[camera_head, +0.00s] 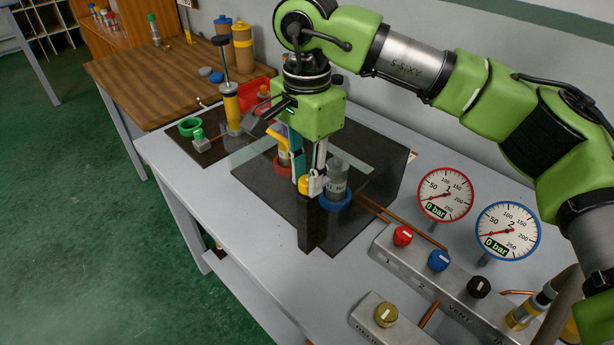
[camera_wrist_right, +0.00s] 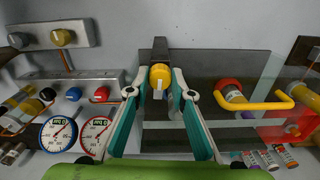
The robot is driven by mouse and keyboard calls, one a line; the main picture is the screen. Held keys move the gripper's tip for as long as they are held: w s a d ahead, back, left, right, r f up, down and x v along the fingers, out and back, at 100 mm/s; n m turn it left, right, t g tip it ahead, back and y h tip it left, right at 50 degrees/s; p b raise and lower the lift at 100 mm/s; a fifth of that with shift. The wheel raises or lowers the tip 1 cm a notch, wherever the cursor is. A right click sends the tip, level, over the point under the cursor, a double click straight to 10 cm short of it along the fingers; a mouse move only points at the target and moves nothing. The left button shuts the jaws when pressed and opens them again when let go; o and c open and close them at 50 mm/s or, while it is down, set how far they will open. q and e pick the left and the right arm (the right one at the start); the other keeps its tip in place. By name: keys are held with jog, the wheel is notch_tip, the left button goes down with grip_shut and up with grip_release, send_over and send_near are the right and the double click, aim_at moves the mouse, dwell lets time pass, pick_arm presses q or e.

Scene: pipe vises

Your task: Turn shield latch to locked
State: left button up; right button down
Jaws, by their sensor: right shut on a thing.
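The yellow shield latch (camera_head: 304,184) is a small round knob at the near side of the dark see-through shield (camera_head: 378,180). In the right wrist view the latch (camera_wrist_right: 160,75) sits between my fingertips, with a white mark on its face, in front of a dark post (camera_wrist_right: 160,47). My right gripper (camera_head: 312,183) points down and is shut on the latch; its fingers cover part of it in the head view. The latch's exact angle is hard to tell. My left gripper is in neither view.
Gauge 1 (camera_head: 445,193) and gauge 2 (camera_head: 507,231) show 0 bar. A valve block (camera_head: 455,279) fills the front right. The front left table edge is clear.

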jog(key=shift+n, duration=0.6)
jog(key=shift+r, duration=0.1)
jog(key=c, duration=1.8)
grip_release()
notch_tip(320, 180, up, 12)
jog(key=shift+f, duration=0.1)
